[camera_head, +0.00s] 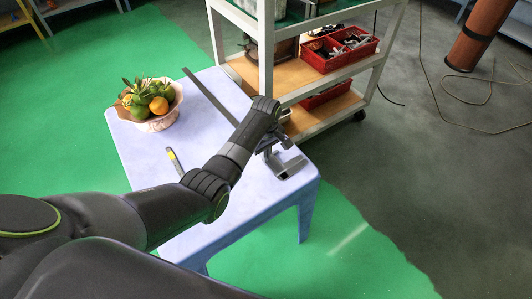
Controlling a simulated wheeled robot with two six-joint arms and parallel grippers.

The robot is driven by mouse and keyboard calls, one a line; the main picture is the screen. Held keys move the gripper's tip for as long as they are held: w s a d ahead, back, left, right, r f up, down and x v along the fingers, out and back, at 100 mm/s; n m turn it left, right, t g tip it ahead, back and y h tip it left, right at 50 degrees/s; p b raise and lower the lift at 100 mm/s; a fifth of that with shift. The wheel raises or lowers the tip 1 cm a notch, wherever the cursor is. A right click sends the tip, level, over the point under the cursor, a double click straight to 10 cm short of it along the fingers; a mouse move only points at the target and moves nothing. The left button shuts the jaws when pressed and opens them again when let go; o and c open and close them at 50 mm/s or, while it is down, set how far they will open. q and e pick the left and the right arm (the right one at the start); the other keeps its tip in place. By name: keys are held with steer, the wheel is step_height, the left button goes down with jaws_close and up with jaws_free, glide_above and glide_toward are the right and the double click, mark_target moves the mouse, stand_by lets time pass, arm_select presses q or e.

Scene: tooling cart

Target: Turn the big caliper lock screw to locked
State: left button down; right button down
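A long thin grey bar (208,94), which looks like the beam of the big caliper, slants above the pale table from upper left towards my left wrist. My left arm covers its middle, so the lock screw is hidden. My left gripper (281,155) is beyond the wrist, over the table's right end and close to the caliper. Grey metal parts overlap there, and I cannot separate fingers from caliper jaws. I cannot tell whether the gripper is open or touches the screw. My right gripper is not in view.
A shelved cart (318,88) with red bins (340,48) stands close behind the table's right end.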

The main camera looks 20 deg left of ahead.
arm_select(q)
steer(key=shift+r, duration=0.1)
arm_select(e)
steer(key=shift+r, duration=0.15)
arm_select(q)
steer(key=shift+m+p, duration=0.6)
steer(key=shift+r+m+p, duration=0.1)
steer(key=shift+m+p, duration=0.2)
steer(key=m+p, duration=0.2)
steer(key=m, duration=0.1)
steer(key=m+p, duration=0.1)
steer(key=m, duration=0.2)
steer(key=shift+p, duration=0.3)
steer(key=m+p, duration=0.1)
steer(key=m, duration=0.3)
steer(key=shift+m, duration=0.3)
steer(key=shift+m+p, duration=0.55)
steer(key=shift+m, duration=1.95)
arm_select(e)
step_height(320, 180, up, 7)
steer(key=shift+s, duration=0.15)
